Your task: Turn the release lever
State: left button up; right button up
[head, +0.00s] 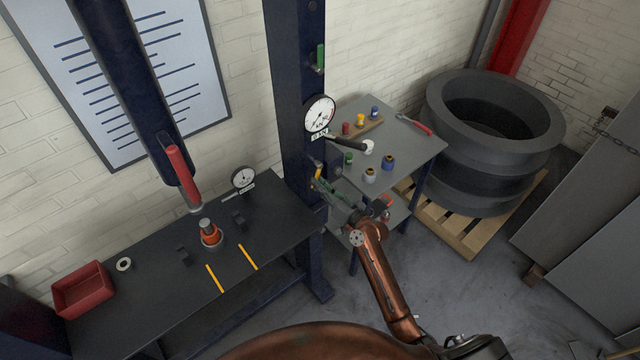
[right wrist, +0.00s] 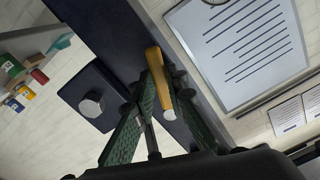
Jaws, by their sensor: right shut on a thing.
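The release lever (right wrist: 154,58) is a short yellow handle on the dark blue press column. In the head view the lever (head: 318,172) shows as a small yellow piece low on the column, partly hidden by my gripper. My right gripper (head: 322,185), with green fingers, reaches it from the lower right. In the right wrist view the fingers of my right gripper (right wrist: 160,84) are closed around the lever, which lies slanted between them. My left gripper is not in view.
A black pump handle with a white knob (head: 368,147) sticks out from the column above my gripper. A gauge (head: 320,114) is higher up. A grey side table (head: 417,150) with small bottles stands close on the right. The black press bench (head: 150,268) is on the left.

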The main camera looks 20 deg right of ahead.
grip_shut()
jog(key=shift+w+d+f+n+b, duration=0.15)
jog(key=shift+d+f+n+b, duration=0.2)
jog(key=shift+n+b, duration=0.55)
jog(key=n, duration=0.1)
jog(key=d+n+b, duration=0.1)
jog(key=shift+w+d+r+n+b, duration=0.15)
jog(key=shift+w+r+n+b, duration=0.05)
jog(key=shift+n+b, duration=0.1)
jog(key=o, duration=0.8)
grip_release()
jog(key=shift+c, duration=0.2)
